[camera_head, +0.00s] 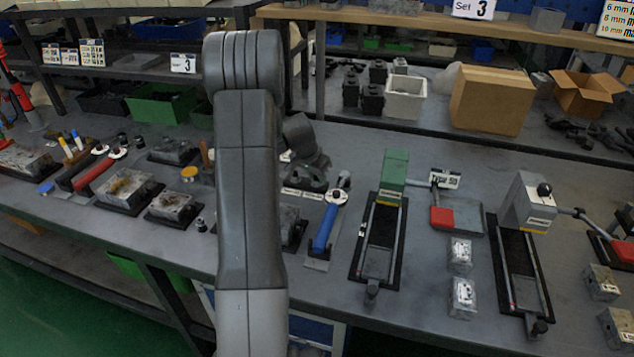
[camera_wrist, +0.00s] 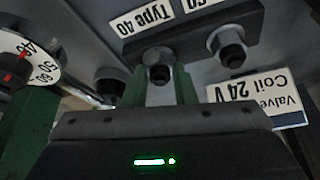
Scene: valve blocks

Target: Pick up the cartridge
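In the wrist view, a cartridge (camera_wrist: 158,73) with a dark hex top stands in a dark rack (camera_wrist: 195,36), behind a "Type 40" label (camera_wrist: 145,18). A second, similar cartridge (camera_wrist: 228,48) stands to its right, by a label that seems to read 50. My gripper (camera_wrist: 160,85) has a green finger on each side of the first cartridge. I cannot tell whether the fingers touch it. In the head view my arm hides the gripper; a rack with small labels (camera_head: 305,190) shows just right of the arm.
A numbered white dial (camera_wrist: 28,62) is close on the left of the wrist view. A "Valve Coil 24V" label (camera_wrist: 262,97) lies to the right.

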